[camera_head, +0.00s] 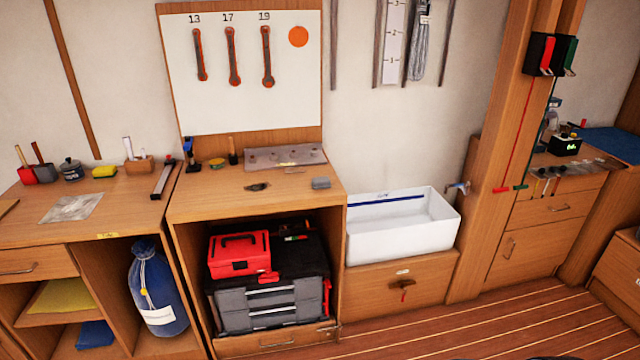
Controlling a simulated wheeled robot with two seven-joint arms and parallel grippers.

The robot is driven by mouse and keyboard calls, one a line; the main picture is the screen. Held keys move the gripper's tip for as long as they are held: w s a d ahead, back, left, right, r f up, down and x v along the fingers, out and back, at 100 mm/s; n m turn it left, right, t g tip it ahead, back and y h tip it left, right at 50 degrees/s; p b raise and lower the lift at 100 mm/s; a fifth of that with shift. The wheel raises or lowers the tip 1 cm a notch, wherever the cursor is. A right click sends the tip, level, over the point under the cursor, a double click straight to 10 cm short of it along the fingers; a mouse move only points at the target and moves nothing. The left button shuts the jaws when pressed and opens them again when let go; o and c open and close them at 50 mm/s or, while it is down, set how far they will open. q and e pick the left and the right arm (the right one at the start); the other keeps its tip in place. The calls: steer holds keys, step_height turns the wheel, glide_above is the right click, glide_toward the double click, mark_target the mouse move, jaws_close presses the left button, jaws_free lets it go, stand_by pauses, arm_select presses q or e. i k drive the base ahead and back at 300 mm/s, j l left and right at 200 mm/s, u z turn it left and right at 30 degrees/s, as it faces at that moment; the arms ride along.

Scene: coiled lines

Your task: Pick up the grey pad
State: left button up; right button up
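A small grey block-like pad (321,183) lies on the wooden top of the middle cabinet (210,208), near its right front corner. Nothing covers it. Neither of my grippers shows in the head view.
A dark small item (257,187) and a grey tray (285,156) share that top. A white basin (400,225) stands just right, lower down. A red toolbox (239,254) sits in the open cabinet below. A wooden post (510,150) rises further right. The floor in front looks clear.

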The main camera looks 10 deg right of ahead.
mark_target(322, 182)
steer(key=u, duration=0.65)
steer(key=i+l+u, duration=0.15)
steer(key=l+u, duration=1.15)
steer(key=l, duration=0.15)
steer(key=l+u, duration=0.1)
steer(key=l, duration=0.55)
steer(key=k+l, duration=0.15)
steer(key=l, duration=0.5)
steer(key=l+u, duration=0.15)
steer(key=l, duration=0.5)
steer(key=k+l, duration=0.15)
steer(key=l, duration=0.45)
steer(key=l+u, duration=0.05)
